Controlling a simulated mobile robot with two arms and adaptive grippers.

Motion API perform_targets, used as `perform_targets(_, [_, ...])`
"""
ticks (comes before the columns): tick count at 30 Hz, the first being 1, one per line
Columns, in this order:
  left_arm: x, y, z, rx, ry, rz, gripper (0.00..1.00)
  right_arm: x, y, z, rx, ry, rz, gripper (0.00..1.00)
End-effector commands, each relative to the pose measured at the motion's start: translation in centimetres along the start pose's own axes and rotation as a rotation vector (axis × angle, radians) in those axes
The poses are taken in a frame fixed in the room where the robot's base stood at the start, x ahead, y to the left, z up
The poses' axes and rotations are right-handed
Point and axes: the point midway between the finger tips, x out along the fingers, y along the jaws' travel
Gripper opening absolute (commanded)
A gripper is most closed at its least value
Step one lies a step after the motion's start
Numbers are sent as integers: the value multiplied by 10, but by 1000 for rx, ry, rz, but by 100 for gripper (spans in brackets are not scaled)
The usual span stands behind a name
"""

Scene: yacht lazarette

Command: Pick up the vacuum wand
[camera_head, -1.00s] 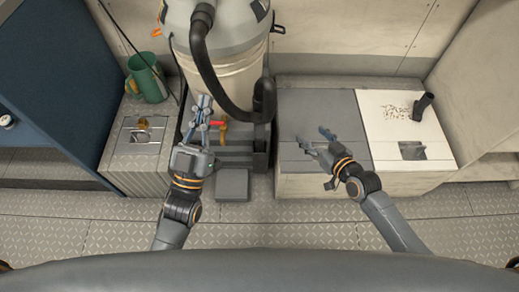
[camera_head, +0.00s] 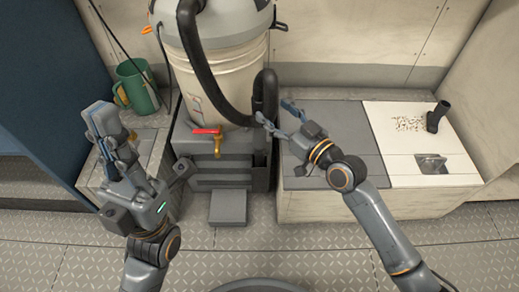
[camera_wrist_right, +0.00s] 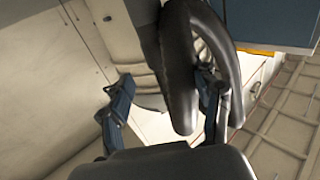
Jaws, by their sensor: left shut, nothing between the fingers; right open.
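A black upright tube (camera_head: 265,95) stands beside the vacuum canister, joined to its black hose (camera_head: 200,75); it looks like the vacuum wand, though its lower end is hidden. My right gripper (camera_head: 277,113) is open just right of this tube, its fingers pointing toward it. In the right wrist view, the black tube and hose loop (camera_wrist_right: 180,70) lie between the spread fingers, with no clear contact visible. My left gripper (camera_head: 101,118) is shut and empty above the left locker, away from the tube.
A green jug (camera_head: 137,85) is at the left. A short black tube (camera_head: 438,116) and pale crumbs (camera_head: 409,124) are on the white panel (camera_head: 385,150).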

Motion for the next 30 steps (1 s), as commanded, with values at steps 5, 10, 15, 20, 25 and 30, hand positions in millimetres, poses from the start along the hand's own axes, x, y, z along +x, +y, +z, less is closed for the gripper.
perform_targets(5, [-4,0,1,0,-1,0,0,13,0,0,-1,0,-1,64])
perform_targets(10, [-12,0,4,1,5,4,0,33,-2,3,3,3,0,64])
perform_targets(15, [-1,0,5,6,46,18,0,56,-1,3,1,2,1,64])
perform_targets(20, [1,0,6,7,51,21,0,64,-2,2,-1,-2,0,64])
perform_targets(25, [2,0,6,7,49,21,0,63,-2,2,-1,-2,0,64])
perform_targets(30, [2,0,6,7,49,21,0,63,-2,2,-1,-2,0,29])
